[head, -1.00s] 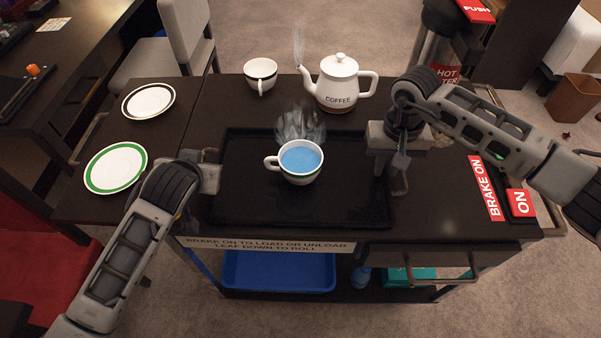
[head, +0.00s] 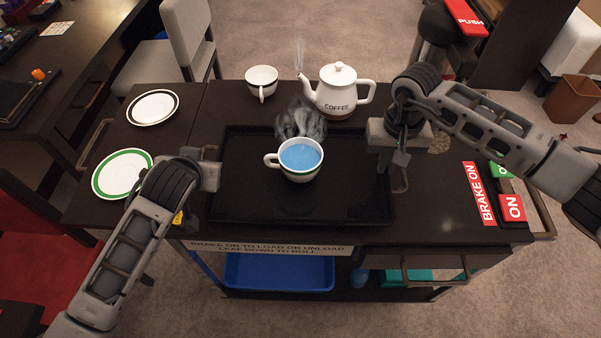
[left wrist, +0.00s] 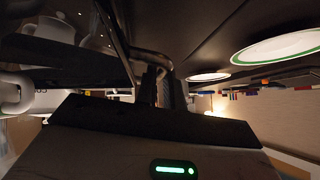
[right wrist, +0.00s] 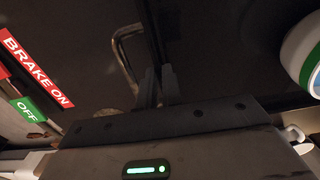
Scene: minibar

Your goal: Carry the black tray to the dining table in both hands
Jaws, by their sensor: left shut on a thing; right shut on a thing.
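The black tray (head: 250,205) is level over the top of the dark cart (head: 440,215); I cannot tell how large any gap beneath it is. A white cup (head: 300,172) with a green band and blue liquid stands upright on the tray, steaming. My left gripper (head: 212,172) is shut on the tray's left handle. My right gripper (head: 393,165) is shut on its right handle, and the metal handle bar (right wrist: 122,50) shows in the right wrist view. A dark table (head: 75,65) stands at the upper left; I cannot tell if it is the dining table.
A coffee pot (head: 338,92) and white cup (head: 262,80) stand behind the tray. A green-rimmed plate (head: 120,175) and dark-rimmed plate (head: 153,107) lie left. A brake label (head: 479,193) reads ON. A chair (head: 187,45) stands behind; carpet is open beyond the cart.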

